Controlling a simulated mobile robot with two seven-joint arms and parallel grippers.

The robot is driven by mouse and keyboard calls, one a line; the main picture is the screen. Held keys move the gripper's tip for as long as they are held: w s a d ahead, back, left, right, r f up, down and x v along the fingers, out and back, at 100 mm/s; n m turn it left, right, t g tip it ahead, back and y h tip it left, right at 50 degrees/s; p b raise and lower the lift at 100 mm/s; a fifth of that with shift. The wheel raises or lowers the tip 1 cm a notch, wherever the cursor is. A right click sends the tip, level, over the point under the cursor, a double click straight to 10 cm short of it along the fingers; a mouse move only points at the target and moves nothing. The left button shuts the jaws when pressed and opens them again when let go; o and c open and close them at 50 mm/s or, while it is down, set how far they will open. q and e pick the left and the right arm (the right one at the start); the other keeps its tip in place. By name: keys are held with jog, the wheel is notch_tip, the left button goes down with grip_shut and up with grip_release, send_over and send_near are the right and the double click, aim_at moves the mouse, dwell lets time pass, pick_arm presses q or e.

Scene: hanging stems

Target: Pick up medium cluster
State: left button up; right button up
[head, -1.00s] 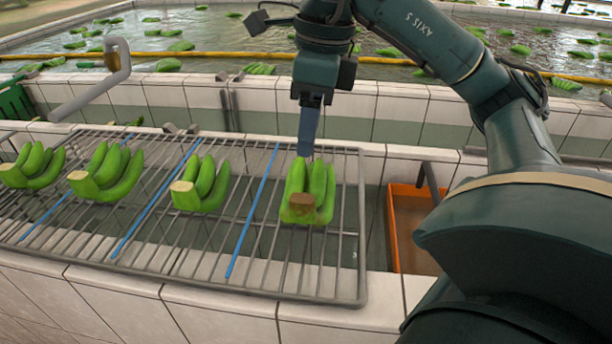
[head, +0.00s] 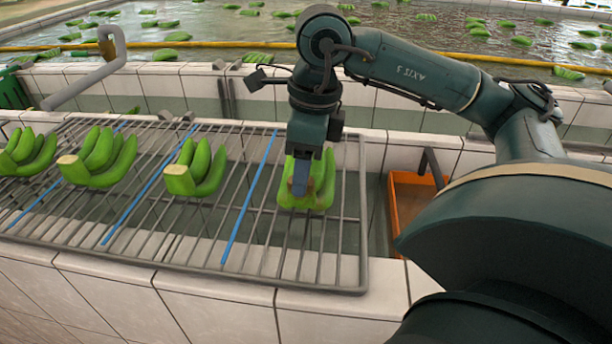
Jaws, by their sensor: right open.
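Green banana clusters lie in a row on a wire rack (head: 190,268). My right gripper (head: 300,188) points down at the rightmost cluster (head: 322,190), over its cut crown, and hides part of it. Whether the fingers touch the cluster is unclear. The jaws are open, though from this side they look like one blue-grey finger. Left of it lie another cluster (head: 205,172), a broader one (head: 108,165) and one at the left edge (head: 28,152). Which one counts as medium is not marked. My left gripper is out of view.
Blue strips (head: 250,200) divide the rack. An orange bin (head: 402,215) stands right of it, partly behind my right arm. A grey bent pipe (head: 85,85) rises at the left. Behind the tiled wall (head: 155,92) is water with floating clusters.

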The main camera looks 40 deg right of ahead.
jog(key=shift+w+a+f, duration=0.1)
jog(key=shift+f, duration=0.7)
jog(key=shift+c, duration=0.3)
jog(key=shift+r, duration=0.1)
grip_shut()
